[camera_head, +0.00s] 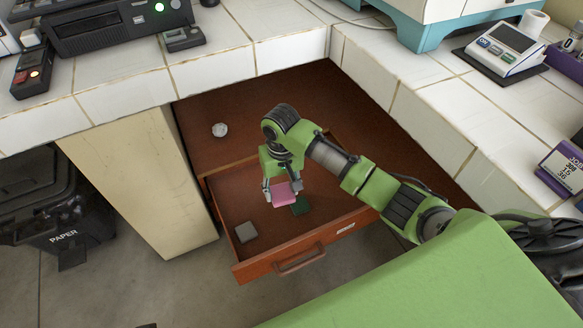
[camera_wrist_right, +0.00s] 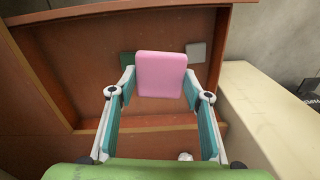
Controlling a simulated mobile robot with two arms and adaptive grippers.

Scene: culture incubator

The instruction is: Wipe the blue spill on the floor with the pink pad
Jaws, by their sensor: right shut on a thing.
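My right gripper (camera_head: 283,186) reaches down into an open wooden drawer (camera_head: 262,262) and is shut on the pink pad (camera_head: 284,196). In the right wrist view the pink pad (camera_wrist_right: 161,74) sits between the two fingertips (camera_wrist_right: 159,90). It is over the drawer; whether it touches the drawer's bottom I cannot tell. A dark green pad (camera_head: 300,206) lies beside and partly behind it, and a grey pad (camera_head: 246,231) lies nearer the drawer's left front corner. No blue spill shows in either view. My left gripper is out of view.
The drawer has a front handle (camera_head: 300,262). A small whitish round thing (camera_head: 220,130) lies on the brown surface behind it. Tiled counters (camera_head: 120,92) run along the left and right. A dark paper bin (camera_head: 50,215) stands at left. Grey floor (camera_head: 130,285) is bare at lower left.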

